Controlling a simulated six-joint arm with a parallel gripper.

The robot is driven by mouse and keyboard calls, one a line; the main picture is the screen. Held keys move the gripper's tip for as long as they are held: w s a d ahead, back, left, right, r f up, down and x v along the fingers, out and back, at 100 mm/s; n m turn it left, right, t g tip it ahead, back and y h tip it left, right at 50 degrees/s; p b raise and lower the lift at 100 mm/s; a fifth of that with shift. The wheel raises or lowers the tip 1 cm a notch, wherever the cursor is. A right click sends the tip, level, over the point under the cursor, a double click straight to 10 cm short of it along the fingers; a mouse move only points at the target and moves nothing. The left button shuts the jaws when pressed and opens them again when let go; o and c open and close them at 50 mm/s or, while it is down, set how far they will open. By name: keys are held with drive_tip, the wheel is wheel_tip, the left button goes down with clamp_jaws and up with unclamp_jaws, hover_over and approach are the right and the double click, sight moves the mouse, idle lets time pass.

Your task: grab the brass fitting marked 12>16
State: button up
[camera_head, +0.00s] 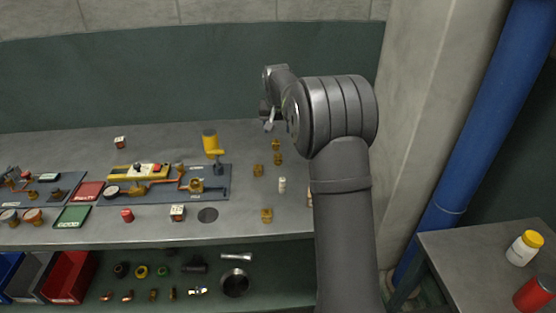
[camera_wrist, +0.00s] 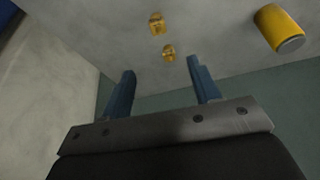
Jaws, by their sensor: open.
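Several small brass fittings stand on the right part of the bench in the head view: a brass fitting at the back (camera_head: 276,145), one just in front of it (camera_head: 278,159), one to the left (camera_head: 258,170) and one near the front edge (camera_head: 266,215). Their markings are too small to read, so I cannot tell which is 12>16. My gripper (camera_wrist: 161,72) is open and empty. In the wrist view, one brass fitting (camera_wrist: 168,53) shows between and beyond the fingertips, and another (camera_wrist: 157,24) lies above it in the picture. In the head view the arm partly hides the gripper.
A yellow cylinder (camera_head: 210,141) stands left of the fittings and shows in the wrist view (camera_wrist: 274,27). A small white bottle (camera_head: 282,185) stands among the fittings. A dark mat (camera_head: 215,174) with a yellow manifold (camera_head: 140,172) lies left. A wall rises behind the bench.

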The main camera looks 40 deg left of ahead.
sight(278, 154)
drive_tip(key=x, duration=1.3)
drive_tip(key=shift+s+f, duration=0.1)
drive_tip(key=shift+f, duration=0.15)
drive_tip(key=shift+w+x, duration=0.2)
drive_tip(key=shift+x, duration=2.4)
drive_tip(key=c, duration=1.1)
drive_tip(key=shift+r, duration=0.1)
drive_tip(key=shift+r, duration=0.1)
